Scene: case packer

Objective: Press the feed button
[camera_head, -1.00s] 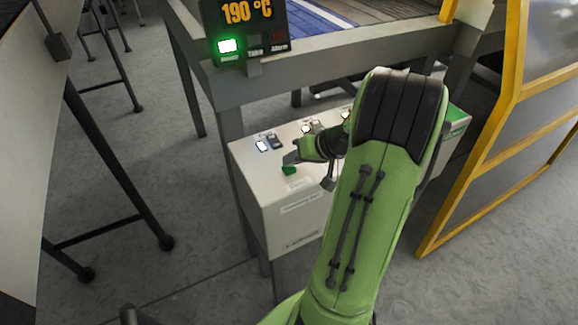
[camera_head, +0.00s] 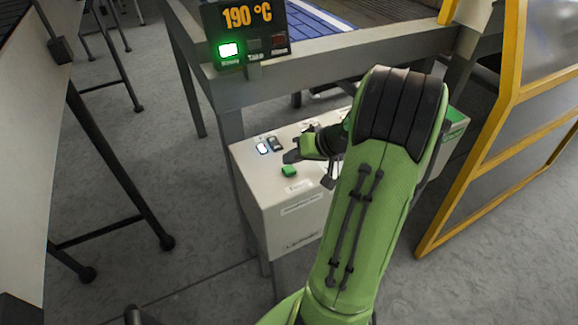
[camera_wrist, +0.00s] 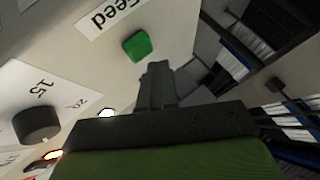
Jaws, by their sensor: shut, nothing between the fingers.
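The green feed button (camera_head: 289,171) is on the sloped face of the white control box (camera_head: 262,200), near its left end. In the wrist view the button (camera_wrist: 137,45) sits beside a label reading "Feed" (camera_wrist: 108,14). My gripper (camera_head: 291,156) is shut and empty, with its fingertips just above and behind the button in the head view. In the wrist view my gripper's fingers (camera_wrist: 158,70) point toward the button's lower right side, with a small gap in the picture. I cannot tell whether they touch the panel.
A black knob (camera_wrist: 38,124) is on the panel in the wrist view. A display reading 190 °C (camera_head: 246,30) hangs above on the machine frame. A yellow-framed guard (camera_head: 500,150) stands at the right.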

